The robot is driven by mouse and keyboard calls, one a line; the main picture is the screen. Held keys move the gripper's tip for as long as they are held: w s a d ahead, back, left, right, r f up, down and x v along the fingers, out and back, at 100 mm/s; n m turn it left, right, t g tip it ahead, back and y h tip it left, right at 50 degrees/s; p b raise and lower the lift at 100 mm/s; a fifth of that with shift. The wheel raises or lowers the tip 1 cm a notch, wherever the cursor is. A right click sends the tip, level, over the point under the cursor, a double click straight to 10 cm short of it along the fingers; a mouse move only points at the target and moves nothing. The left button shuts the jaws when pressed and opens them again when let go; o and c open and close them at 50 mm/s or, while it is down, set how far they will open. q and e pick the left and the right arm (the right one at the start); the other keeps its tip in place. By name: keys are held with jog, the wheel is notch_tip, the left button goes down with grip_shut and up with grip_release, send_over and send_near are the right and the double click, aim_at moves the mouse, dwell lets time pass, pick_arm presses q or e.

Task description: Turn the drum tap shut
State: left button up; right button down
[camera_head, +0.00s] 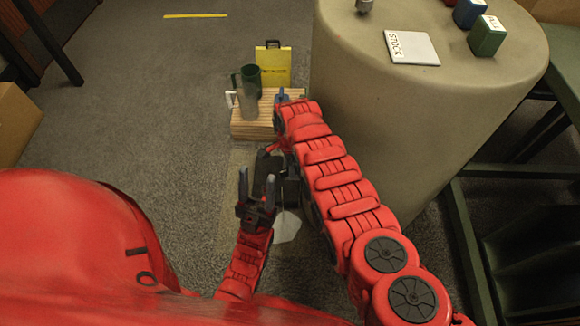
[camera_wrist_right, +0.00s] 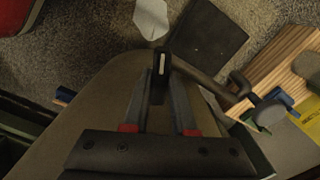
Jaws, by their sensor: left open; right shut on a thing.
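The drum (camera_head: 430,110) is a large beige cylinder at the right of the head view. It also fills the left middle of the right wrist view (camera_wrist_right: 105,85). There my right gripper (camera_wrist_right: 160,82) is shut on a dark piece with a pale stripe, which I take for the tap handle (camera_wrist_right: 162,62). A dark bar runs from it to the right, towards a dark rounded part. In the head view my right arm hides most of the tap and the gripper's hold. My left gripper (camera_head: 257,205) is open and empty, low in front of me, apart from the drum.
A green frame (camera_head: 462,235) is at right.

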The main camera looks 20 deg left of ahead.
jog(key=n, duration=0.6)
jog(key=n+b, duration=0.1)
jog(key=n, duration=0.5)
jog(key=shift+n, duration=0.3)
dwell(0.4)
jog(key=c, duration=0.7)
grip_release()
